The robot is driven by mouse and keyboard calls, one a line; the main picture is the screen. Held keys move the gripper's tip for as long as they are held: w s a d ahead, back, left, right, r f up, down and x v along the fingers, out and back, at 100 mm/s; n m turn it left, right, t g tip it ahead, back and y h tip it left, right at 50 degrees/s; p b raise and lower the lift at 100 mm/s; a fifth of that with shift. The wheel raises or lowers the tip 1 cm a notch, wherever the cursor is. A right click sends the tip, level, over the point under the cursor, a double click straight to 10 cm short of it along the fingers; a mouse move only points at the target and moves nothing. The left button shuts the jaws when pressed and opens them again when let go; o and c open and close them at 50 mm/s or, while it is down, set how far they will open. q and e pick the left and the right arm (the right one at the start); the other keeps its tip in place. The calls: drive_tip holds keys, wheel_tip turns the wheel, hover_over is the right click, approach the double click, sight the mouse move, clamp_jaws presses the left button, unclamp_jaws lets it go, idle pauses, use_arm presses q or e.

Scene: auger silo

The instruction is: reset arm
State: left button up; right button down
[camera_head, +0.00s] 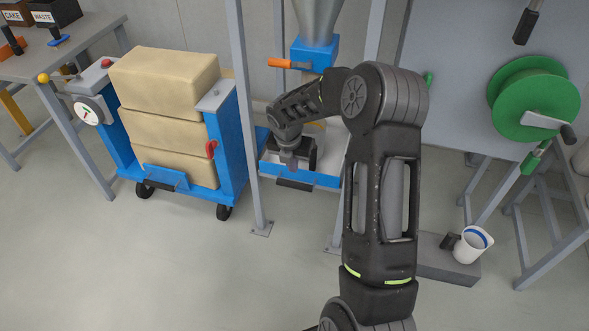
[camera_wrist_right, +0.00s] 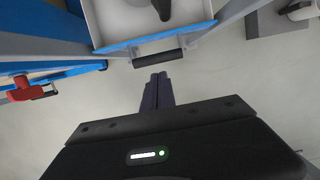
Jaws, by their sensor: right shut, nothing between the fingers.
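My right arm reaches up from the bottom of the head view and bends left. Its gripper (camera_head: 290,162) is in front of the blue-edged tray under the silo spout and partly covers it. In the right wrist view the gripper's two dark fingers (camera_wrist_right: 157,88) are together with nothing between them. They point toward the black handle on the front of the tray (camera_wrist_right: 150,40), apart from it as far as I can tell. My left gripper is in neither view.
A blue cart (camera_head: 232,150) with stacked tan sacks (camera_head: 165,80) stands left of a grey post. The silo spout (camera_head: 315,52) has an orange lever. A green reel (camera_head: 525,95) is at right. The front left floor is clear.

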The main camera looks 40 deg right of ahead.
drive_tip(key=shift+a+r, duration=0.15)
drive_tip(key=shift+r, duration=0.3)
idle(0.3)
